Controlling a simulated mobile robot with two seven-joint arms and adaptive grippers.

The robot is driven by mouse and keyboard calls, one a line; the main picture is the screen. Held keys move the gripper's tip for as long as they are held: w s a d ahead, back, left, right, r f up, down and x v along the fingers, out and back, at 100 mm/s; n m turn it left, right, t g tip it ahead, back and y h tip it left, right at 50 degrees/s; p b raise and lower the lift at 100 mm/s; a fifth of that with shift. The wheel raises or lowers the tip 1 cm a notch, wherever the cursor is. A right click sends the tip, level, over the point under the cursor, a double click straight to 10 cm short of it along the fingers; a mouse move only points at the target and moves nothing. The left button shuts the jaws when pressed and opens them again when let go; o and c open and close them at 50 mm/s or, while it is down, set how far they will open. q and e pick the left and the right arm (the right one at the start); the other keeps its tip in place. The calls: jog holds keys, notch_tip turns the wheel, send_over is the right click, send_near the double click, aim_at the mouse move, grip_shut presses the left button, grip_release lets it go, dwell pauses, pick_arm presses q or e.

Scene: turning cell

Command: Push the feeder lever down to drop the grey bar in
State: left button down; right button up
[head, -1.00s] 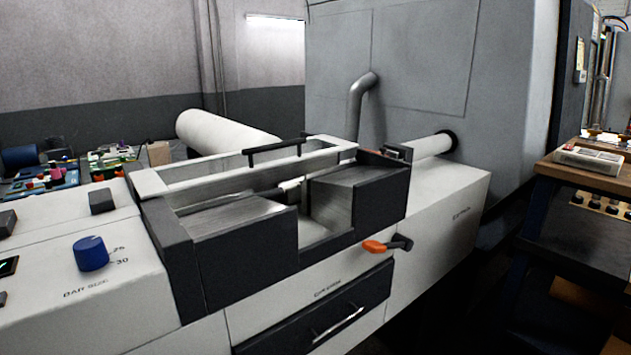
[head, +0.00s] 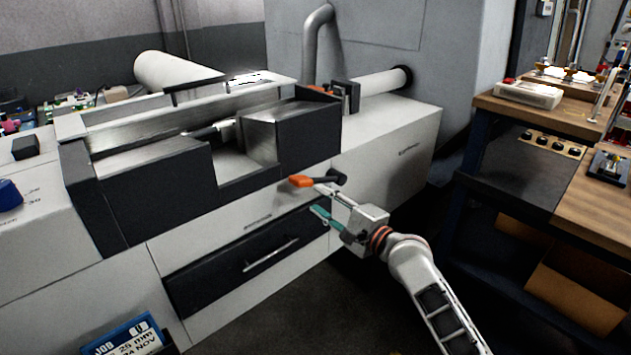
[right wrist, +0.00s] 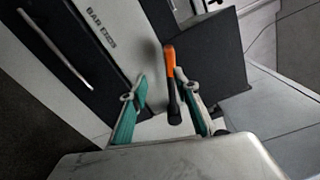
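The feeder lever has an orange handle (head: 301,181) and a black pivot on the front of the bar feeder (head: 160,200). It sticks out roughly level, with the handle to the left of the pivot. My right gripper (head: 321,201) is open, with its fingertips close to the lever, just below and right of the handle. In the right wrist view the lever (right wrist: 170,70) shows between the two teal-padded fingers (right wrist: 160,92); I cannot tell whether they touch it. A dark grey bar (head: 203,133) is partly visible in the feeder's trough. My left gripper is out of view.
A black drawer with a handle (head: 270,255) is below the lever. The white cover frame (head: 180,107) is raised at the trough's back. A blue job card (head: 125,336) stands at the lower left. A wooden bench (head: 545,104) is at the right, across a floor gap.

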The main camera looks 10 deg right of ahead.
aim_at(307, 185)
jog(key=shift+w+r, duration=0.3)
jog(key=shift+r, duration=0.5)
jog(key=shift+w+a+r+m, duration=0.15)
jog(key=shift+r+m, duration=0.05)
jog(key=shift+m, duration=0.1)
jog(key=b+x, duration=0.1)
jog(key=x, duration=0.6)
jog(key=shift+w+a, duration=0.2)
jog(key=shift+a, duration=0.05)
grip_shut()
